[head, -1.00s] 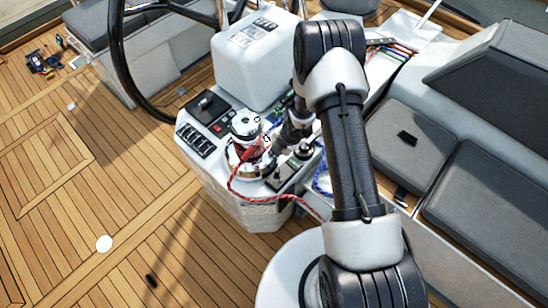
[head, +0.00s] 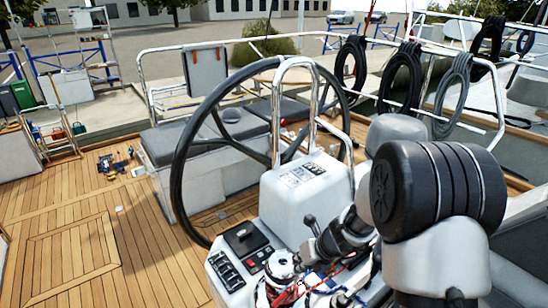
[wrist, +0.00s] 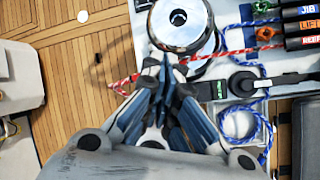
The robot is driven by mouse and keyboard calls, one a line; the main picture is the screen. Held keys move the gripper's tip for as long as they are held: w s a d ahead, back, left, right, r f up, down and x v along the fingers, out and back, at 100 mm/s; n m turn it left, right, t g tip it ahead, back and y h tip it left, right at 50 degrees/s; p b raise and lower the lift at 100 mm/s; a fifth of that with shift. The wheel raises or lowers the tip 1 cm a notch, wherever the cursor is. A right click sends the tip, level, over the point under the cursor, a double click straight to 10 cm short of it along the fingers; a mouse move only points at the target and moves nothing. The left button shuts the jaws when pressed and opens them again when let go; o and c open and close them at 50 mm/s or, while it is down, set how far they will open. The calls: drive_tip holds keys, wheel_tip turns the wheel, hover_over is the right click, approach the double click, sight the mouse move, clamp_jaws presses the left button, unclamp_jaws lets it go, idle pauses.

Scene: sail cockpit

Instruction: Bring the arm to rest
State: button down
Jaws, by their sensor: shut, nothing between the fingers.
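My gripper (wrist: 165,65) shows in the wrist view with its blue-grey fingers together and nothing between them. Its tips appear just below the rim of a chrome winch (wrist: 180,22); I cannot tell the gap. In the head view my arm (head: 435,255) rises at the lower right, bends at a dark joint and reaches down toward the console. The same winch (head: 284,264) shows there at the bottom. The gripper's fingers cannot be made out in the head view.
A white console (head: 305,190) and a large black steering wheel (head: 183,150) stand beside the arm. A red line (wrist: 122,86) and a blue line (wrist: 262,125) lie near the winch. Labelled clutches (wrist: 303,27) are at the upper right. The teak deck (head: 70,225) at left is largely clear.

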drive_tip(key=s+a+r+n+b, duration=0.1)
drive_tip(key=s+r+n+b, duration=0.4)
drive_tip(key=s+r+n, duration=1)
drive_tip(key=s+d+f+n+h+b, duration=0.1)
drive_tip(key=s+d+n+h+b, duration=0.1)
drive_tip(key=s+d+n, duration=0.2)
drive_tip(key=s+d+f+n+h+b, duration=0.2)
drive_tip(key=s+d+n+b, duration=0.1)
drive_tip(key=s+n, duration=0.7)
drive_tip(key=n, duration=0.4)
drive_tip(key=shift+s+d+f+n+t+b, duration=0.15)
drive_tip(key=shift+s+d+n+t+b, duration=0.15)
drive_tip(key=shift+d+t+b, duration=0.1)
